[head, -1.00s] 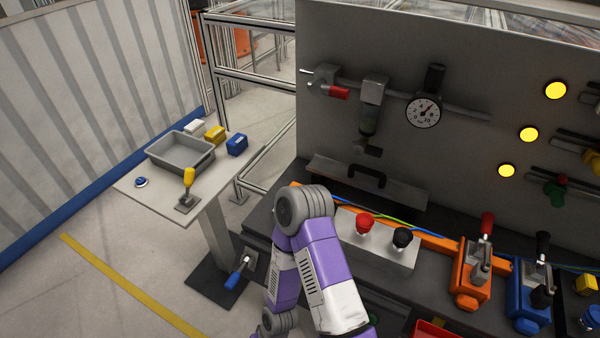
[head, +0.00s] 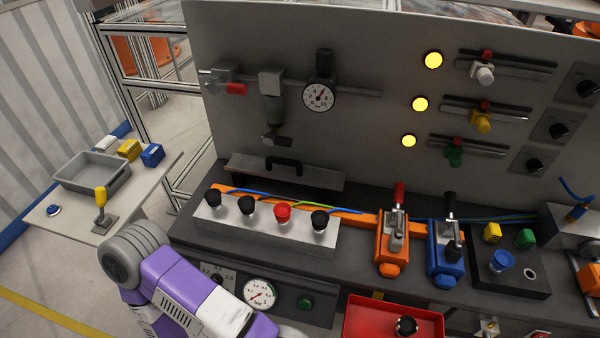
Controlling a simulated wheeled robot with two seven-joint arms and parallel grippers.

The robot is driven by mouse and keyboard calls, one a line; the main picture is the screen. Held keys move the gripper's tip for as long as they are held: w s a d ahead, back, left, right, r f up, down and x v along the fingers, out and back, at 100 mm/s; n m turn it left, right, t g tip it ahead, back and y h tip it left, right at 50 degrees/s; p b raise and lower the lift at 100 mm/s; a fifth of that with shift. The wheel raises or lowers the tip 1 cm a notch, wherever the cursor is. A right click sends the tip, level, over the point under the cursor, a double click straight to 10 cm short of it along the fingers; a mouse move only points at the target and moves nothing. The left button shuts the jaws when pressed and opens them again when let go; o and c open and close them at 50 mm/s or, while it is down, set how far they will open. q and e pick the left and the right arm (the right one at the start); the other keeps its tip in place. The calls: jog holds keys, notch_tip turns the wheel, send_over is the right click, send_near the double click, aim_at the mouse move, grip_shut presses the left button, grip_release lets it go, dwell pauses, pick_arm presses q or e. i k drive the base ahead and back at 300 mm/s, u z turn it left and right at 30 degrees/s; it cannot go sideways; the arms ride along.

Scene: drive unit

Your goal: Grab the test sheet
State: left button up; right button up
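I cannot make out a test sheet anywhere in the head view. A purple and white arm of mine shows at the lower left, in front of the bench, but its gripper is outside the picture. My other gripper is not in view either.
A grey bench (head: 355,258) carries a metal block with several knobs (head: 262,231), an orange clamp (head: 392,250) and a blue clamp (head: 443,255). A red tray (head: 365,322) is at the bottom. A side table (head: 75,232) at left holds a grey bin (head: 92,178). A panel (head: 385,60) stands behind.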

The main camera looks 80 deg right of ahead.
aim_at(279, 168)
jog(key=k, duration=0.35)
jog(key=z, duration=0.9)
